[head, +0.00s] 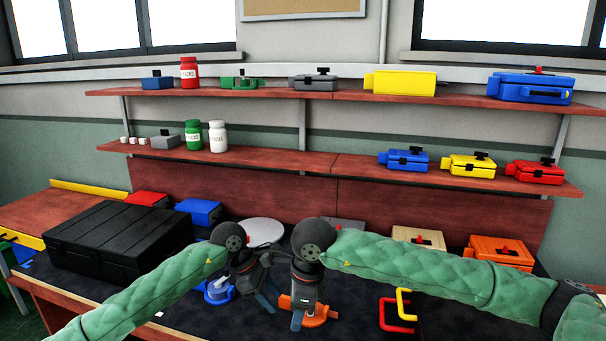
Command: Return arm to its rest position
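My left gripper (262,293) comes in on a green-sleeved arm from the left and hangs over the dark worktop near the middle. A blue round object (217,292) lies just left of it. My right gripper (302,318) comes in from the right and points down at an orange object (318,316) on the worktop. Its fingers overlap the orange object in the picture; I cannot tell if they touch it. The two grippers are close side by side. The finger gaps are too small and dark to judge.
A large black case (115,238) fills the left of the worktop. A white disc (262,232), an orange box (500,250) and a beige box (418,238) stand behind the arms. Red (396,325) and yellow (404,304) handles lie at front right. Two shelves hold boxes and jars.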

